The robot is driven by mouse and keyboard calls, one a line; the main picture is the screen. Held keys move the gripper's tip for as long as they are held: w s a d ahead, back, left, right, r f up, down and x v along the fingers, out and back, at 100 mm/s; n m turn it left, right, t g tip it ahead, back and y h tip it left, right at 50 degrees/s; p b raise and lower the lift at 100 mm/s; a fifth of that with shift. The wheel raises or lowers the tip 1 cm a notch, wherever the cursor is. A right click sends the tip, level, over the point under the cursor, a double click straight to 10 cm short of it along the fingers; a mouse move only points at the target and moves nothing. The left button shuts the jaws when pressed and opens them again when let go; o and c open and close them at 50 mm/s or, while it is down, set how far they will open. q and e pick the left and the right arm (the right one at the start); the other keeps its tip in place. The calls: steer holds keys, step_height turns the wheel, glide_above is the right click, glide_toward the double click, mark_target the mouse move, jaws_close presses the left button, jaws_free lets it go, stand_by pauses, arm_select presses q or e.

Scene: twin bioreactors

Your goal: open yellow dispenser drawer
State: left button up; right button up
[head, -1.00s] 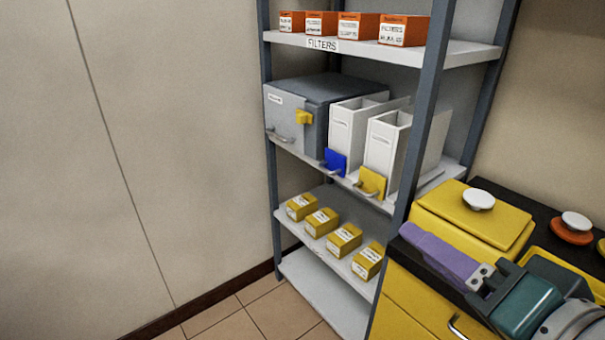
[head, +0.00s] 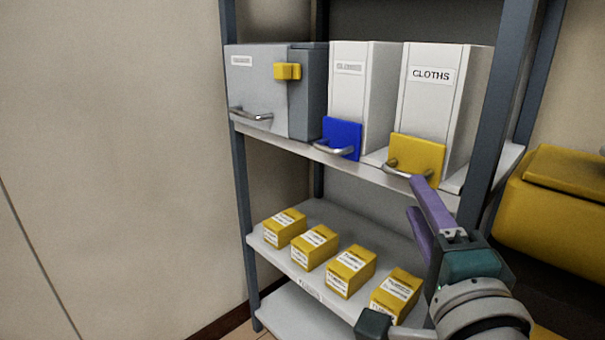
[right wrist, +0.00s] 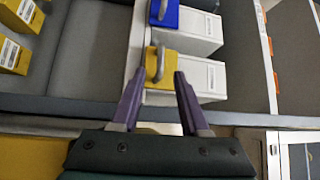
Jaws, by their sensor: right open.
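The yellow dispenser drawer (head: 422,155) is the low yellow front of the white dispenser labelled CLOTHS (head: 432,95) on the shelf. A curved metal handle (head: 398,170) stands out from it, and the drawer appears shut. My right gripper (head: 416,196) is open just in front of and below the drawer. In the right wrist view, the handle (right wrist: 160,62) lies near the gap between the tips of the open purple fingers (right wrist: 159,75), with the yellow front (right wrist: 162,85) behind. I cannot tell whether the fingers touch it. My left gripper is not in view.
A white dispenser with a blue drawer (head: 342,138) stands left of it, then a grey cabinet (head: 262,85) with a yellow latch. Several yellow boxes (head: 350,272) sit on the shelf below. A shelf post (head: 492,110) rises close on the right.

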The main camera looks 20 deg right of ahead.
mark_target(405, 178)
steer(key=x, duration=0.7)
steer(key=shift+d+b, duration=0.1)
steer(key=shift+b, duration=0.2)
jaws_close()
stand_by(1.0)
